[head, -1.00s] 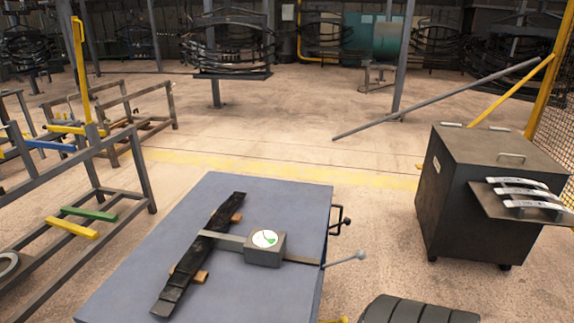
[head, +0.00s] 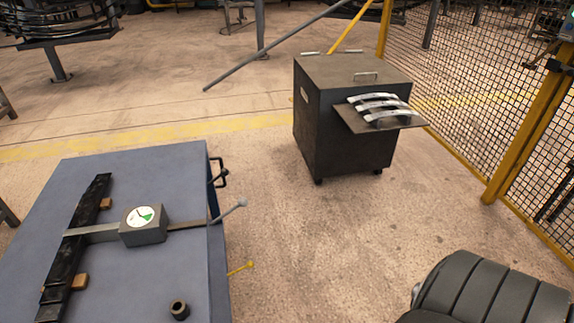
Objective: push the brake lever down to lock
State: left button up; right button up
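A blue-grey bench (head: 140,170) stands at the lower left in the head view. A short yellow lever (head: 241,268) sticks out low from its right side, tilted slightly up toward its outer end. A grey lever with a round knob (head: 229,213) sticks out higher on the same side, slanting up. I cannot tell for certain which is the brake lever; the yellow one sits lower, nearer the floor. The yellow lever's inner end is hidden by the bench. Neither of my grippers is in view.
A gauge box (head: 145,226), a dark leaf spring (head: 75,240) and a small ring (head: 179,309) are on the bench. A dark wheeled cabinet (head: 345,120) stands beyond clear floor. A mesh fence (head: 465,95) bounds the right.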

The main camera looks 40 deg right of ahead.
aim_at(250, 264)
jog(key=z, duration=0.95)
jog(key=i+l, duration=0.1)
jog(key=l+u, duration=0.05)
